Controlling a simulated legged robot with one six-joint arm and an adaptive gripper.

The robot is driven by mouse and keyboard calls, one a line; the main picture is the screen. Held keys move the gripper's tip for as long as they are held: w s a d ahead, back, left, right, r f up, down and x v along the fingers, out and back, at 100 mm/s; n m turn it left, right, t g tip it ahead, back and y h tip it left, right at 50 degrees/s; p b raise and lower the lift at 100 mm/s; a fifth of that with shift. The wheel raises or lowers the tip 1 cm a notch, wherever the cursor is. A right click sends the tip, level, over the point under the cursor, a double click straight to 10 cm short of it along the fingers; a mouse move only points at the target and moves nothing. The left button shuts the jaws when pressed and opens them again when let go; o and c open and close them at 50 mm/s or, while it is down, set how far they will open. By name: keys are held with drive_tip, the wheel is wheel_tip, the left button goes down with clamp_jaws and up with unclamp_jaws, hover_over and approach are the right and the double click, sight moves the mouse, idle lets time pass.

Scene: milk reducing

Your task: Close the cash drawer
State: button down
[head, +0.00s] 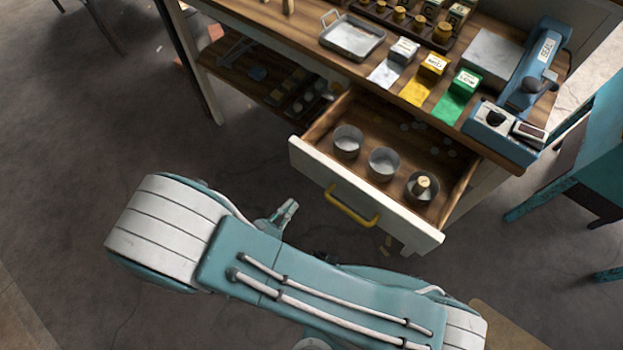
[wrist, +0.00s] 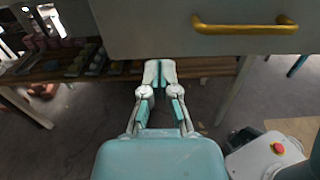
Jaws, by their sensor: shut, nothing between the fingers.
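The cash drawer (head: 366,192) is pulled out of the wooden counter. It has a white front, a yellow handle (head: 351,205) and metal cups inside. In the wrist view the drawer front (wrist: 150,28) spans the top, with its brass-coloured handle (wrist: 245,25) at the upper right. My gripper (head: 290,209) is shut and empty, in front of and below the drawer's left part in the head view. In the wrist view the fingertips of my gripper (wrist: 160,70) are together, just under the drawer front's lower edge and left of the handle. Whether they touch the drawer cannot be told.
The counter top (head: 300,30) holds a metal tray (head: 352,37), colored cards and a blue machine (head: 520,90). A lower shelf (head: 250,82) with small items lies left of the drawer. A teal stand (head: 590,150) is at right. The floor at left is clear.

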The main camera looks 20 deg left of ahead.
sight(318, 175)
drive_tip(key=x, duration=0.8)
drive_tip(key=shift+w+d, duration=0.15)
drive_tip(key=shift+w, duration=0.1)
